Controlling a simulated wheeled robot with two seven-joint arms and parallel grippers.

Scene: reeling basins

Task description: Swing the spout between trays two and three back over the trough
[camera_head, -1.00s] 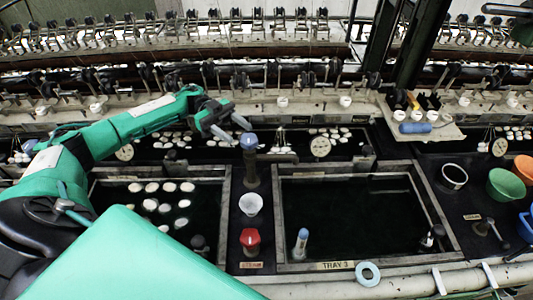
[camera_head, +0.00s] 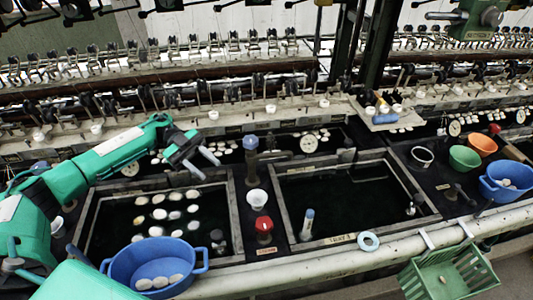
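The spout between the trays shows as a dark upright post (camera_head: 252,168) with a blue top (camera_head: 250,143), at the back of the strip between the two trays. Which way its outlet points is too small to tell. Tray three (camera_head: 345,239), with dark water, is to its right. The other tray (camera_head: 232,215), with several white cocoons, is to its left. The trough (camera_head: 287,156) runs behind them. My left gripper (camera_head: 211,170) is open and empty, left of the post and apart from it, over the back of the cocoon tray. My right gripper is out of view.
A white cup (camera_head: 257,198) and a red knob (camera_head: 264,228) stand on the strip in front of the post. A blue basin (camera_head: 188,254) with cocoons is at the front left. Bowls and a green crate (camera_head: 447,279) are at the right.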

